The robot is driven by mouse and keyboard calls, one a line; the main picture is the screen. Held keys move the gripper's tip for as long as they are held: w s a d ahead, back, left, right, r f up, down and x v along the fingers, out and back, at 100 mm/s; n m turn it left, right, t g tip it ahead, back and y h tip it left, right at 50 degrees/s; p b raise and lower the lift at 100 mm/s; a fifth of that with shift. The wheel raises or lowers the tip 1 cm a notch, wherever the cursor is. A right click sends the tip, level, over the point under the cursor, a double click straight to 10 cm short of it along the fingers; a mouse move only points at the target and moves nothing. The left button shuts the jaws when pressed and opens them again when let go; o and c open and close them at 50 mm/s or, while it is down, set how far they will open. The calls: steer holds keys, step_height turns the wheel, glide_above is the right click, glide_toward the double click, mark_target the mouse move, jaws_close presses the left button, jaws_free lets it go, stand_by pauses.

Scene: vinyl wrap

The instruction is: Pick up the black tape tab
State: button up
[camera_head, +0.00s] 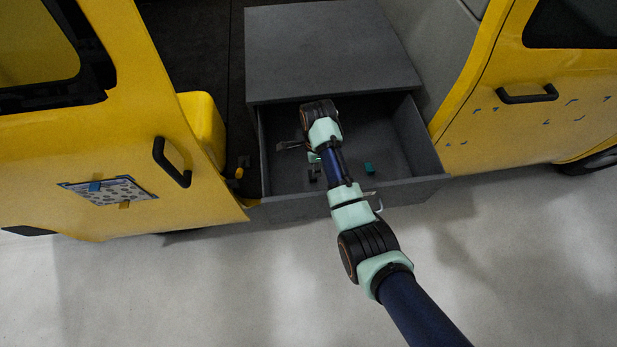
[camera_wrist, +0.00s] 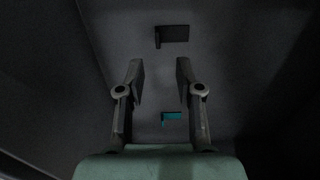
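The black tape tab (camera_wrist: 174,34) lies on the grey drawer floor, ahead of my fingertips in the wrist view. It has a wide flat part and a short bent end at its left. My gripper (camera_wrist: 160,74) is open and empty, its two fingers apart and not touching the tab. In the head view my gripper (camera_head: 288,146) is inside the open drawer, partly hidden by my wrist. A small dark piece (camera_head: 314,172) beside my arm there looks like the black tab. A teal tab (camera_wrist: 171,117) lies between the lower parts of my fingers in the wrist view.
The open grey drawer (camera_head: 415,190) has walls around my gripper. A yellow vehicle body (camera_head: 100,160) flanks the drawer. A patterned sheet (camera_head: 108,190) is on its left panel, and a yellow-handled tool (camera_head: 240,172) is left of the drawer.

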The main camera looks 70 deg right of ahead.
steer(key=shift+w+a+f+b, duration=0.1)
steer(key=shift+f+b, duration=0.2)
steer(key=shift+f, duration=0.55)
steer(key=shift+w+a+f, duration=0.15)
steer(key=shift+w+f, duration=0.05)
step_height(320, 180, down, 5)
steer(key=b, duration=0.3)
steer(key=shift+s, duration=0.15)
jaws_close()
